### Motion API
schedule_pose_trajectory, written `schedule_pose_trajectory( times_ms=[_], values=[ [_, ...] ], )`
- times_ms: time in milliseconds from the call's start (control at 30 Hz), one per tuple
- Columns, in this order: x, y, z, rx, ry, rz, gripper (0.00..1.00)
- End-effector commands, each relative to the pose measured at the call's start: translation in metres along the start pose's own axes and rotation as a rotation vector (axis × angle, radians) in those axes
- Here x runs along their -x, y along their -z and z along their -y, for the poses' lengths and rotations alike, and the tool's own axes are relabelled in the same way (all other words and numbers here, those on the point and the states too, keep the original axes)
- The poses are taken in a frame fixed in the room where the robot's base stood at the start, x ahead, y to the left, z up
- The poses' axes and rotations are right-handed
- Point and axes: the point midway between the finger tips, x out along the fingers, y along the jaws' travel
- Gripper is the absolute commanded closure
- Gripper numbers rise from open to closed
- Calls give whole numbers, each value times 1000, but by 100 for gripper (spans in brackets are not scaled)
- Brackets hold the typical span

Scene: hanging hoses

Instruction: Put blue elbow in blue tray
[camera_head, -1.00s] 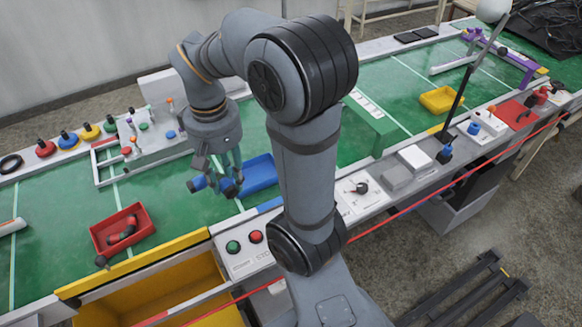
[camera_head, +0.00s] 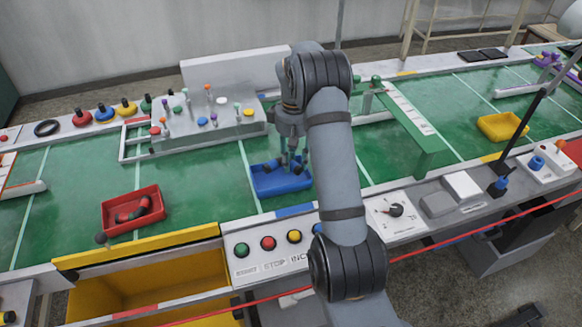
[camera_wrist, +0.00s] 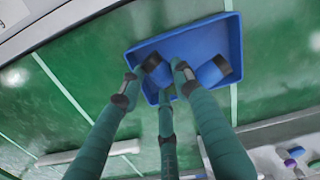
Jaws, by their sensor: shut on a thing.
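The blue tray (camera_head: 283,188) lies on the green table below my gripper (camera_head: 288,158). The wrist view shows the tray (camera_wrist: 187,40) beyond the fingertips. My gripper (camera_wrist: 158,82) is shut on the blue elbow (camera_wrist: 213,72), a bent blue pipe piece with dark ends. The elbow's two ends show on either side of a fingertip, and its middle is partly hidden by the fingers. The elbow appears within the tray's outline, at or just above its floor; I cannot tell whether it touches.
A red tray (camera_head: 118,216) with a red and dark part stands to the left. A white fixture block (camera_head: 178,136) with several pegs is behind left, and a green gantry (camera_head: 425,150) is to the right. A button panel (camera_head: 270,248) is in front.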

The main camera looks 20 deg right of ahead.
Motion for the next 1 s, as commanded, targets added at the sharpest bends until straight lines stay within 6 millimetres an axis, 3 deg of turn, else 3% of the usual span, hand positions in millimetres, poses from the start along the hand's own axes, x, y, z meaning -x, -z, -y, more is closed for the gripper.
schedule_pose_trajectory(
  times_ms=[167,500,900,933,1000],
  values=[
    [-8,15,-1,-1,-1,-1,94],
    [-47,16,-1,-1,-1,0,94],
    [-53,16,-1,-1,-1,-1,94],
    [-53,16,-1,-1,-1,-1,67],
    [-52,16,-1,-1,-1,-1,63]
  ],
)
